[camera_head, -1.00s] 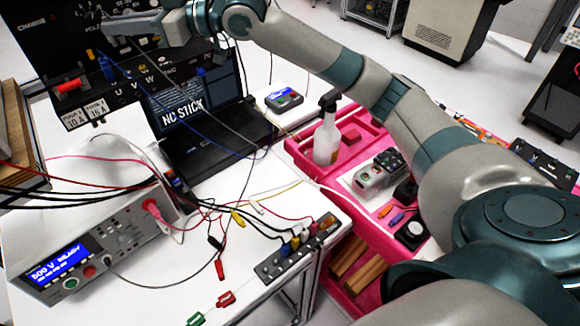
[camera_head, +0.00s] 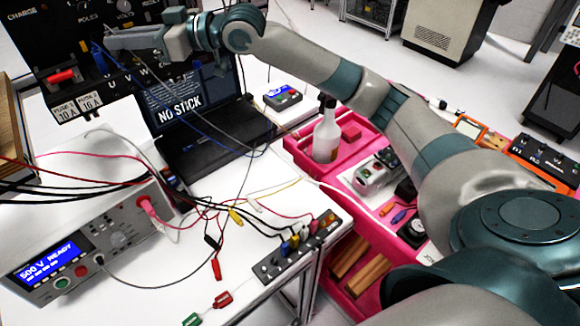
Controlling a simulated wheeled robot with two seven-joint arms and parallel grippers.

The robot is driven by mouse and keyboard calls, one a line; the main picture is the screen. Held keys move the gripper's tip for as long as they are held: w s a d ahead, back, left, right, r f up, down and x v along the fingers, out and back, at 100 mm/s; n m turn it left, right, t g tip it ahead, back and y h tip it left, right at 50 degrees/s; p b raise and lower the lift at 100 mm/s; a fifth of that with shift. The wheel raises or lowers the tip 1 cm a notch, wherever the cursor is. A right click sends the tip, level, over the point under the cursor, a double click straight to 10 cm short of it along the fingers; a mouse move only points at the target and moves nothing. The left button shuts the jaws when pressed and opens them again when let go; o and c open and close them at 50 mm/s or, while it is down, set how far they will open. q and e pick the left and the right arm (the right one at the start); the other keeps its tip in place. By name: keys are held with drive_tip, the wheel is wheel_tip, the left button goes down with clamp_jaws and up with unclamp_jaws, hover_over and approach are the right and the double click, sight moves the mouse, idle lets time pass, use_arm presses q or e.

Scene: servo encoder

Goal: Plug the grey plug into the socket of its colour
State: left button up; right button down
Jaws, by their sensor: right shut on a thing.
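My right gripper (camera_head: 108,42) is shut at the upper left, in front of the black panel (camera_head: 45,42). The thing between its fingers is too small and covered to make out clearly; a grey cable (camera_head: 185,84) runs down from near the gripper, in keeping with the grey plug. The panel's sockets near the fingertips are partly hidden, and I cannot tell whether the plug touches one. A blue plug (camera_head: 98,57) stands in the panel just below and left of the fingers. My left gripper is out of view.
An open laptop (camera_head: 205,140) stands below my right forearm. A tester (camera_head: 75,255) sits front left, with loose leads across the white table. A pink tray (camera_head: 300,150) with a spray bottle (camera_head: 327,130) lies to the right.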

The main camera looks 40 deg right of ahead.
drive_tip(key=shift+f, duration=0.15)
idle(0.3)
drive_tip(key=shift+f+b, duration=0.35)
drive_tip(key=shift+f, duration=0.4)
drive_tip(key=shift+p, duration=0.75)
idle(1.5)
drive_tip(key=shift+f, duration=0.2)
idle(0.5)
drive_tip(key=c, duration=1.7)
unclamp_jaws()
drive_tip(key=shift+r, duration=0.15)
